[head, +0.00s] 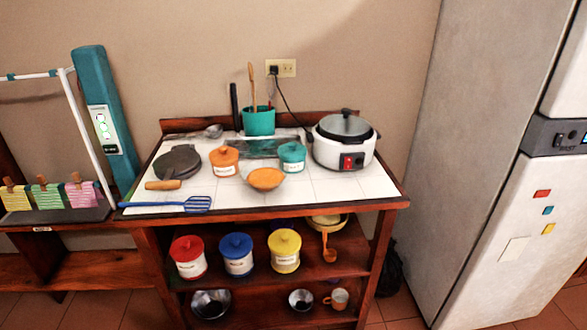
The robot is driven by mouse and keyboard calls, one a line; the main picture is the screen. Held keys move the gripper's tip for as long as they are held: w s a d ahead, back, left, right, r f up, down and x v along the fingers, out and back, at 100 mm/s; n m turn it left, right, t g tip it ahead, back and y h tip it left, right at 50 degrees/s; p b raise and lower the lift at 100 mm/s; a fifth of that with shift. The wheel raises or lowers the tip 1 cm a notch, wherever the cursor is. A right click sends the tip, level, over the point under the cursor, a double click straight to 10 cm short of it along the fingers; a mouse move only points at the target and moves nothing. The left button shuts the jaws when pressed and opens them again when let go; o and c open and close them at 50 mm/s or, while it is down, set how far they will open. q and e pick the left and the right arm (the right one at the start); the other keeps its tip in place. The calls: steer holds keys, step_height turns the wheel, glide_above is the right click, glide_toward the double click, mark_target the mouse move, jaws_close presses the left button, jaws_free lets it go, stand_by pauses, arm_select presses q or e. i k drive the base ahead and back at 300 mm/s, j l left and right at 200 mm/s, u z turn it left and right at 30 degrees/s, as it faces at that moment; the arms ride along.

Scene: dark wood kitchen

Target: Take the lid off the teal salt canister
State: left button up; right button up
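The teal canister (292,161) stands upright on the white tiled counter top, just left of the rice cooker. Its teal lid (292,149) with a small knob sits on it. A pale label is on its front, too small to read. Neither of my grippers shows in the head view.
The white cooker (344,152) stands close on the canister's right. A teal utensil holder (259,121) stands behind. The tiles (345,188) at front right are clear.

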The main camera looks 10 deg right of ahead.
mark_target(292, 152)
steer(key=i+l+u, duration=0.1)
steer(key=u, duration=0.35)
steer(key=l+u, duration=0.6)
steer(key=u, duration=0.25)
steer(key=l+u, duration=0.35)
steer(key=l, duration=0.75)
